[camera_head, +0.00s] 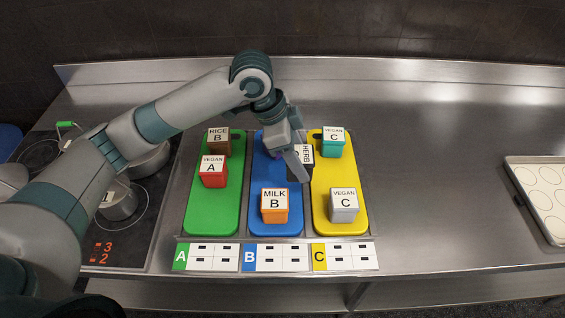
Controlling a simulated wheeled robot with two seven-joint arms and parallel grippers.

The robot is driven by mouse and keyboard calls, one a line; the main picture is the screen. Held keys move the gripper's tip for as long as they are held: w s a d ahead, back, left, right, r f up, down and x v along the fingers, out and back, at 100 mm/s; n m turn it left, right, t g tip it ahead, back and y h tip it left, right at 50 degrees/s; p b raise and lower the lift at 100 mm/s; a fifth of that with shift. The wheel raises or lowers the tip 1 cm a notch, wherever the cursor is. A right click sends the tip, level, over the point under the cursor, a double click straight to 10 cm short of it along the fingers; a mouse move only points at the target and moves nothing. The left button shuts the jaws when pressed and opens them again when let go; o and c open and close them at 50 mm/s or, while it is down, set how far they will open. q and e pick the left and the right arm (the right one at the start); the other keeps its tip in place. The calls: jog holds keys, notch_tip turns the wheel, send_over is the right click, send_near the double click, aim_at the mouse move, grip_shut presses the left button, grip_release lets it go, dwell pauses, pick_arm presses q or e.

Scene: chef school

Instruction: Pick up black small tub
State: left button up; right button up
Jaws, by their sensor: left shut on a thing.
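The black small tub (294,171), with a white label reading HERB, is in the middle of the picture, over the right part of the blue board (263,222). My left gripper (301,168) reaches it from above and is shut on it. The gripper hides part of the tub and its label. I cannot tell whether the tub touches the board or is lifted. My right gripper does not show.
Other tubs are close by: brown RICE (219,145), red VEGAN (213,178), orange MILK (275,213), teal VEGAN (333,148) and grey VEGAN (344,212). A stove with pots (118,203) is at left, a tray (545,190) at right.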

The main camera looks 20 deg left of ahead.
pick_arm(q)
jog(key=d+r, duration=0.1)
jog(key=s+d+r, duration=0.1)
jog(key=d, duration=0.1)
jog(key=d+r+b, duration=0.1)
jog(key=shift+s+d, duration=0.2)
jog(key=shift+s, duration=0.15)
dwell(0.3)
